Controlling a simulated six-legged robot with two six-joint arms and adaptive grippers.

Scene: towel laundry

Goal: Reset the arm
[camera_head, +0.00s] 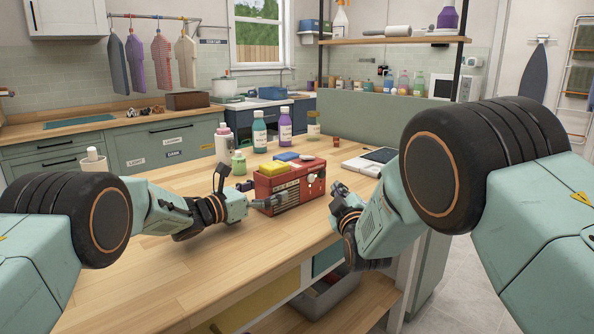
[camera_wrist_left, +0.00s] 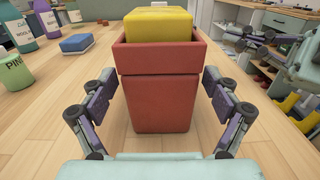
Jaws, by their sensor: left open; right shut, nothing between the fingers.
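My left gripper (camera_head: 245,191) is open at the left end of a red caddy (camera_head: 292,189) on the wooden counter. In the left wrist view, its fingers (camera_wrist_left: 160,85) stand on either side of the caddy's narrow end (camera_wrist_left: 160,104), with visible gaps. I cannot tell how far the tips reach along its sides. A yellow sponge (camera_head: 274,168) sits on top of the caddy; it also shows in the left wrist view (camera_wrist_left: 158,24). My right gripper (camera_head: 341,190) is shut and empty, to the right of the caddy near the counter's right edge. My right arm is bent.
A white flat device (camera_head: 370,161) lies to the right. The counter's front left (camera_head: 190,270) is clear.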

